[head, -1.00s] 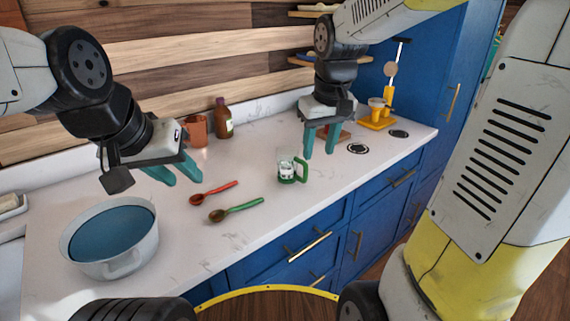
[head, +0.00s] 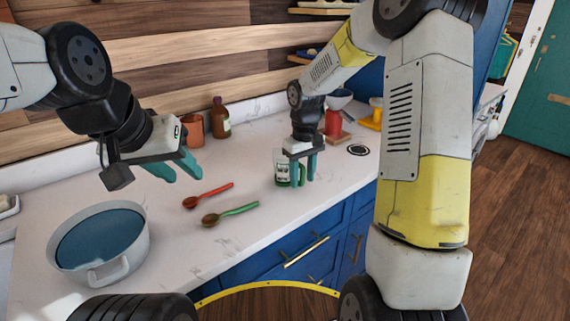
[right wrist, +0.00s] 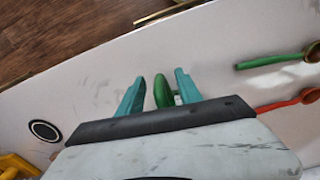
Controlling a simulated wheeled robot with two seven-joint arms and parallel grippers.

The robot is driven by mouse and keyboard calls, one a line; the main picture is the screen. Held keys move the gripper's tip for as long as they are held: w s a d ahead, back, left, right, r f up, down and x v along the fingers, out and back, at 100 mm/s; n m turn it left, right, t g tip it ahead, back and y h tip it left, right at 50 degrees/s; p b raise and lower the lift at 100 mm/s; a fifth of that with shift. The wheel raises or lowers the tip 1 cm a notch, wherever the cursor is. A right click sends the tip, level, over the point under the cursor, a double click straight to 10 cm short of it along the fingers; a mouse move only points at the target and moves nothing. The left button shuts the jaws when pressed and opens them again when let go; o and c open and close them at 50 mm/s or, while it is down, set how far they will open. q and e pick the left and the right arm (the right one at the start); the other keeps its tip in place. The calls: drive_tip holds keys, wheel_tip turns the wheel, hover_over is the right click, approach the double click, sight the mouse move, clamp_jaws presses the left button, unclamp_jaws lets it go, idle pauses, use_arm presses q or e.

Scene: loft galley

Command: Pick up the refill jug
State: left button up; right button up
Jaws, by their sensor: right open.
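The refill jug (head: 281,167) is a clear jug with a green handle and a green lower part, upright on the white counter. My right gripper (head: 304,179) points down at the jug's handle side and partly hides it. In the right wrist view, the green handle (right wrist: 162,91) shows between the two teal fingers, with gaps on both sides; the jug's body is mostly hidden by the gripper. The right gripper is open. My left gripper (head: 185,173) is open and empty above the counter, left of the jug.
A red spoon (head: 208,195) and a green spoon (head: 231,214) lie left of the jug. A large pot (head: 137,243) stands front left. A copper mug (head: 193,130) and brown bottle (head: 221,118) stand at the back. A red container (head: 333,122) stands behind right.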

drive_tip(key=shift+f, duration=0.95)
drive_tip(key=shift+c, duration=0.4)
clamp_jaws()
